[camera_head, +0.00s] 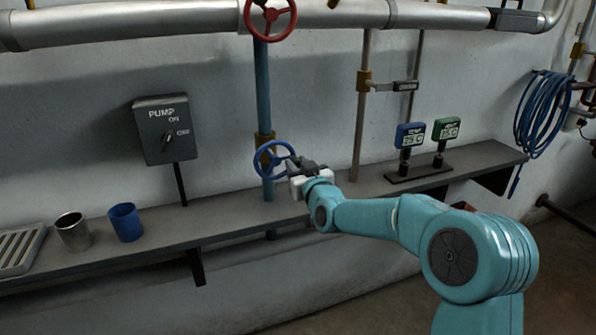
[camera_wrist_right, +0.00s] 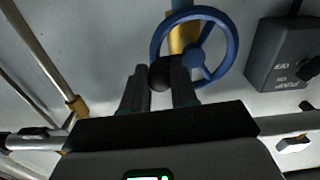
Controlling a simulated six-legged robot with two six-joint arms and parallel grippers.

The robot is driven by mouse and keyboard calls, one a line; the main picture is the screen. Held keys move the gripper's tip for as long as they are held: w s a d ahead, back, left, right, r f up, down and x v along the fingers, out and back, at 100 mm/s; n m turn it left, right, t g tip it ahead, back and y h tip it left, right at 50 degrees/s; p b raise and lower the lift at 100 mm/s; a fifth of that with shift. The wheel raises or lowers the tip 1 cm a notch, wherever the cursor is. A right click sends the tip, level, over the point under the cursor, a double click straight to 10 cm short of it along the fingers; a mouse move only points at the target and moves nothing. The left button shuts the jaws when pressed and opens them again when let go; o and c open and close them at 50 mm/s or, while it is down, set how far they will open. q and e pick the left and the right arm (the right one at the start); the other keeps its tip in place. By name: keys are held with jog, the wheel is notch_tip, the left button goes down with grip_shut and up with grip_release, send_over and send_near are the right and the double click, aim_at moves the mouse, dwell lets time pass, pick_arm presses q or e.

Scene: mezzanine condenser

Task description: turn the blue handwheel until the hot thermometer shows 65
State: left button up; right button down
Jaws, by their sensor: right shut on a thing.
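The blue handwheel (camera_head: 262,170) sits on a vertical blue pipe with a brass fitting, just above the grey shelf. It also shows in the right wrist view (camera_wrist_right: 235,45), where a dark round knob (camera_wrist_right: 160,74) is on its rim. My right gripper (camera_head: 297,166) is at the wheel's right side; in the wrist view (camera_wrist_right: 160,80) its fingers are shut on the knob. Two thermometers stand on a dark base on the shelf: a blue one (camera_head: 409,129) and a green one (camera_head: 446,124). Both readings look like 25 C, but the small digits are unclear. My left gripper is not in view.
A pump switch box (camera_head: 165,130) is on the wall at left. A metal cup (camera_head: 72,232), a blue cup (camera_head: 126,223) and a grate (camera_head: 18,248) are on the shelf (camera_head: 225,219). A red handwheel (camera_head: 270,18) is above. A blue hose (camera_head: 540,112) hangs at right.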

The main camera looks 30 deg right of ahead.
jog(key=c, duration=0.9)
grip_release()
jog(key=b+v, duration=0.2)
jog(key=v, duration=1.4)
jog(key=shift+s, duration=0.2)
jog(key=shift+f, duration=0.1)
